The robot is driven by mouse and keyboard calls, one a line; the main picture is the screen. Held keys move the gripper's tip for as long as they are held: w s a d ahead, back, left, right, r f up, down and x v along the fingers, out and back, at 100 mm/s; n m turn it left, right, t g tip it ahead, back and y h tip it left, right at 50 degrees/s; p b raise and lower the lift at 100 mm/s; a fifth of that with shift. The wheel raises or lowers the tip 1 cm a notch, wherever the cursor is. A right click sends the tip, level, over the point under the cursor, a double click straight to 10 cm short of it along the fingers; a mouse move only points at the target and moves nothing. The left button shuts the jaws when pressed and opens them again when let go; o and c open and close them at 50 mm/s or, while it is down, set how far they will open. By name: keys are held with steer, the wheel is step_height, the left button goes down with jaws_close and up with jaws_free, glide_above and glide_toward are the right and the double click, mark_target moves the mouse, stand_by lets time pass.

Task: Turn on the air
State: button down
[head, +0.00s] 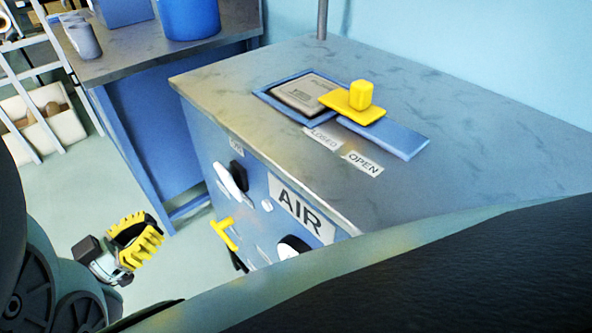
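A blue cabinet (205,150) with a grey top carries a sign reading AIR (300,208) on its front. Left of the sign is a white lever-like handle (228,180) on a black mount. Below it a yellow handle (224,233) sticks out from the front. A round white dial (292,247) is partly hidden at the lower edge. My gripper (140,238), with yellow ribbed fingers, is low over the floor, left of the cabinet and apart from it. Its angle hides whether the fingers are apart. I see nothing held in it.
On the cabinet top, a yellow slide plate with a knob (361,93) sits on a blue track (385,138), near labels CLOSED and OPEN (362,163). A bench (150,55) with a blue bucket (188,18) stands behind. Floor between gripper and cabinet looks clear.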

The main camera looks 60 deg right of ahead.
steer(key=shift+d, duration=0.1)
steer(key=p, duration=0.2)
glide_toward(221, 174)
steer(key=x, duration=0.8)
steer(key=shift+s+d+r, duration=0.1)
steer(key=shift+s+r, duration=0.2)
